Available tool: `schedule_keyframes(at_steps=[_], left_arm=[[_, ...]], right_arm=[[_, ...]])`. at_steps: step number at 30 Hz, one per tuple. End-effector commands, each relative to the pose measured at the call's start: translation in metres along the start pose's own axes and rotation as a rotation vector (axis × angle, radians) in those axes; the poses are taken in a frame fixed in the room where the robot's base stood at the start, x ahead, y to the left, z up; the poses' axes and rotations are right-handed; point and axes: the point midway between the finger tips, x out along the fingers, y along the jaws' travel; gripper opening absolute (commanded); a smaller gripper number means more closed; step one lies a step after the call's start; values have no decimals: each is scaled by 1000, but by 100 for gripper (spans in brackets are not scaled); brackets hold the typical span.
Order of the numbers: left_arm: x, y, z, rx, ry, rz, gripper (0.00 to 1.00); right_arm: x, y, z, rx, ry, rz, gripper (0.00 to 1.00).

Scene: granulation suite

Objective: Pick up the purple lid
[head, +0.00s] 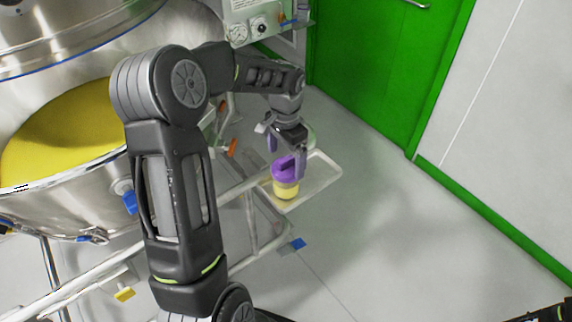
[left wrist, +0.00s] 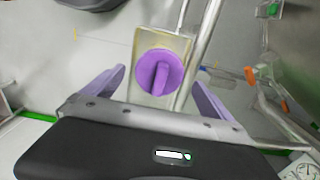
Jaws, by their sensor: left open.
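The purple lid (head: 285,167) sits on top of a yellow jar (head: 286,190), which stands on a small pale tray (head: 318,181) beside the steel vessel. In the left wrist view the lid (left wrist: 159,73) is a round purple disc with a raised bar across it, lying ahead of and between the fingers. My left gripper (head: 284,147) is open just above the lid, with its purple fingers pointing down; one finger overlaps the lid in the head view. In the left wrist view the gripper (left wrist: 158,85) shows a finger on each side, apart from the lid.
A large steel vessel (head: 75,205) with yellow contents fills the left side. A pipe frame (head: 236,190) with coloured valve handles runs next to the tray. The floor (head: 400,240) to the right is clear up to the green door (head: 375,75) and wall.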

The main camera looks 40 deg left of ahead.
Motion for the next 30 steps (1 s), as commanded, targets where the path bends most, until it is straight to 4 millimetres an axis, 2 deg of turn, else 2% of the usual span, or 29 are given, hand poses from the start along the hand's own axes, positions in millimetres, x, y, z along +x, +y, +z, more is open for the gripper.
schedule_keyframes(at_steps=[5, 22, 30], left_arm=[[16, 0, 0, 0, 1, -1, 97], [16, 0, -1, 0, 2, -1, 97], [16, 0, -1, 0, 2, -1, 76]], right_arm=[[-1, -1, 0, 0, 0, 0, 36], [-1, 0, 0, 0, 0, 0, 36], [-1, 0, 0, 0, 0, 0, 36]])
